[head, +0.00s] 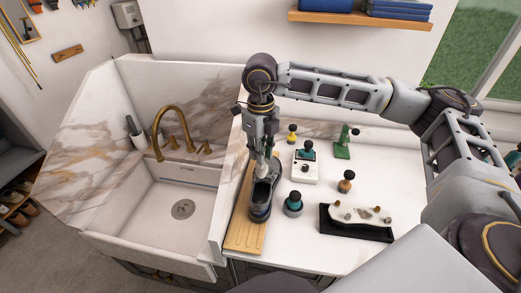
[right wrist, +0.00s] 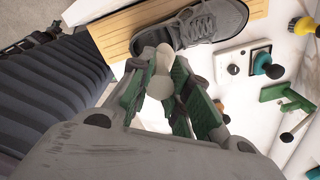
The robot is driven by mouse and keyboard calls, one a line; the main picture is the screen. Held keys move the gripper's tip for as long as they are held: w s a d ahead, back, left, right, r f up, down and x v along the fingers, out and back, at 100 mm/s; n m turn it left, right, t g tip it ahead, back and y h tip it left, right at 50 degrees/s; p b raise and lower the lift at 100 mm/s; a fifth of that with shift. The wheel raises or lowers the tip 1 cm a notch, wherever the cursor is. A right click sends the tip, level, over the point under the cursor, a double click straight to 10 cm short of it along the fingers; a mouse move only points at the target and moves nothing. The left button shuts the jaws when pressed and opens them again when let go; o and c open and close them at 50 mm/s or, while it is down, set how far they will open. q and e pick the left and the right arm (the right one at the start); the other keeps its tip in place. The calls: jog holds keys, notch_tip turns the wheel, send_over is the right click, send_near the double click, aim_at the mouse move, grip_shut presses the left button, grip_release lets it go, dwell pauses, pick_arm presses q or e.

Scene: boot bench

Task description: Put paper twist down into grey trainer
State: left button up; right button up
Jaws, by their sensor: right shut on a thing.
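The grey trainer (head: 261,205) sits on a slatted wooden board (head: 241,238) beside the sink, its dark opening facing up. It also shows at the top of the right wrist view (right wrist: 213,25). My right gripper (head: 263,152) points down above the trainer and is shut on the pale paper twist (right wrist: 158,82). In the head view the twist (head: 260,170) hangs from the fingers at the trainer's opening. The twist's far end overlaps the trainer's edge in the wrist view; I cannot tell whether it is inside. My left gripper is out of view.
A white sink (head: 175,220) with a brass tap (head: 168,125) lies left of the board. To the right stand a teal-topped pot (head: 293,204), a white box (head: 304,171), a green stand (head: 342,150), a wooden-knobbed brush (head: 346,182) and a black tray (head: 372,233).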

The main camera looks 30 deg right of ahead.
aim_at(261, 176)
jog(key=shift+n, duration=0.3)
jog(key=shift+s+n, duration=0.1)
jog(key=shift+n, duration=0.8)
jog(key=shift+f, duration=0.15)
jog(key=shift+f+b, duration=1.2)
jog(key=shift+f, duration=1.55)
jog(key=shift+b, duration=0.4)
jog(key=shift+f, duration=0.15)
jog(key=shift+f+b, duration=2.15)
jog(key=shift+b, duration=0.15)
jog(key=shift+f, duration=0.1)
